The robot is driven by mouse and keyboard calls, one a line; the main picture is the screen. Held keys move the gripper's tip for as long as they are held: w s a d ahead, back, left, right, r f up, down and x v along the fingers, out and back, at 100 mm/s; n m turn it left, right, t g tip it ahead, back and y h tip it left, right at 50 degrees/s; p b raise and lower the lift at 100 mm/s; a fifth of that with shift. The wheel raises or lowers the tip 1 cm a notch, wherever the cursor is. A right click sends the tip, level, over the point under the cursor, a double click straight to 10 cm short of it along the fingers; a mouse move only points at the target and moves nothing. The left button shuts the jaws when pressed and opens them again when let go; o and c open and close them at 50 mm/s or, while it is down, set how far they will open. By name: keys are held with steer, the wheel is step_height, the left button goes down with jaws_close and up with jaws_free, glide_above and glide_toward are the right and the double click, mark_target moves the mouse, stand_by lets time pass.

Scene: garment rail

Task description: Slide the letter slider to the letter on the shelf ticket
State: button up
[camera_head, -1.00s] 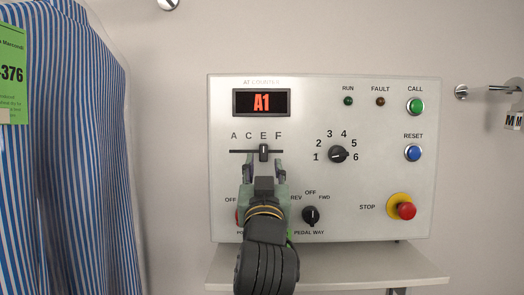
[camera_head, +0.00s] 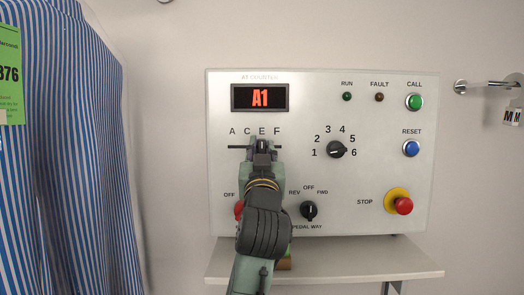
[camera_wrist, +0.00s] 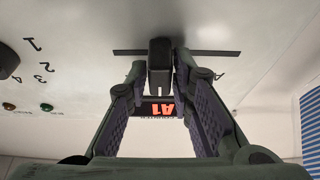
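The letter slider's dark knob (camera_head: 262,144) stands below the E in the row A, C, E, F, on a dark horizontal slot. My gripper (camera_head: 261,152) is at the knob. In the wrist view the knob (camera_wrist: 160,65) is between the two fingertips (camera_wrist: 160,75), with a narrow gap on each side, so the gripper looks open around it. A green ticket (camera_head: 290,247) on the shelf is almost fully hidden behind my arm. Its letter cannot be read. The display (camera_head: 260,97) reads A1 in red.
The white panel (camera_head: 385,120) carries a number dial (camera_head: 336,149), a pedal-way knob (camera_head: 308,210), a red stop button (camera_head: 403,206), and green and blue buttons. A shelf (camera_head: 380,262) juts out below. A bagged striped shirt (camera_head: 70,150) with a green tag hangs at left.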

mark_target(230, 141)
jaws_close()
stand_by(0.3)
steer(key=a, duration=0.7)
steer(key=shift+a, duration=0.25)
steer(key=shift+o, duration=1.6)
jaws_free()
steer(key=shift+a, duration=0.15)
steer(key=shift+o, duration=0.6)
